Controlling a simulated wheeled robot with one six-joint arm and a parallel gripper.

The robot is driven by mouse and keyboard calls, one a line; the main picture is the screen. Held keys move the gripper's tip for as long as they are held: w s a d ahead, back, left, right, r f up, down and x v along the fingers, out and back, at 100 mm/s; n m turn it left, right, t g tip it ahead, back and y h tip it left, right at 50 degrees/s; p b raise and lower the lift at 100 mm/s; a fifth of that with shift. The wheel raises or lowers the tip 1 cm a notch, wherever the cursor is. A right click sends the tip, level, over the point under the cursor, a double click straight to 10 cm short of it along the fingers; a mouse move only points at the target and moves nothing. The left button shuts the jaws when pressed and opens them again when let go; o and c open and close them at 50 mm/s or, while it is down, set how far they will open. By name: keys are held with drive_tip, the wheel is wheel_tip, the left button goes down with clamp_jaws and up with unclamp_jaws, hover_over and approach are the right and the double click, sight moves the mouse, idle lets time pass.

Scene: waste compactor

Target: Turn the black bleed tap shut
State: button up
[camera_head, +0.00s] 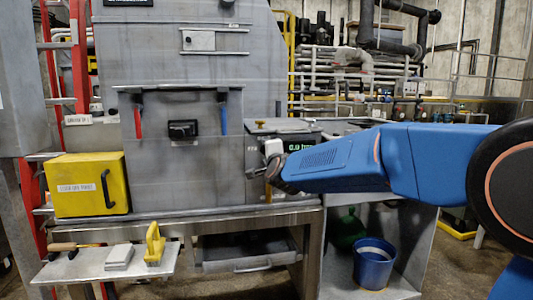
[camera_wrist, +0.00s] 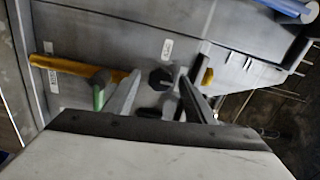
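In the wrist view a black many-sided knob (camera_wrist: 160,78), which looks like the bleed tap, sits on a grey panel. My gripper (camera_wrist: 161,82) points at it with two grey fingers spread apart, one to each side of the knob. I see a gap between the fingers and the knob; how near the tips are in depth I cannot tell. Darker shapes lie between the fingers below the knob. In the head view my gripper (camera_head: 268,160) is at the right side of the grey machine, below a small green display (camera_head: 300,145). The tap is not clearly visible there.
A yellow bar (camera_wrist: 82,67) and a green-ended handle (camera_wrist: 99,92) lie left of the fingers. A yellow-tipped black part (camera_wrist: 207,76) is close on the right. A yellow box (camera_head: 88,185), a small shelf (camera_head: 90,266) and a blue bucket (camera_head: 374,265) stand lower down.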

drive_tip(key=shift+s, duration=0.1)
drive_tip(key=v, duration=1.7)
drive_tip(key=shift+s+d+r, duration=0.1)
drive_tip(key=shift+s, duration=0.05)
drive_tip(key=s+d+f+n+g+h, duration=0.2)
drive_tip(key=s+d+f+n+g, duration=0.4)
drive_tip(key=s+d+f, duration=0.7)
drive_tip(key=s+d+f+n+g+h, duration=0.3)
drive_tip(key=s+d+f+n+g, duration=0.3)
drive_tip(key=s+d+f, duration=0.7)
drive_tip(key=s+d+n, duration=0.1)
drive_tip(key=s+d, duration=0.4)
drive_tip(key=s, duration=0.4)
drive_tip(key=shift+d+n+g, duration=0.15)
drive_tip(key=shift+n+g, duration=0.15)
drive_tip(key=shift+n, duration=0.1)
drive_tip(key=shift+f, duration=0.1)
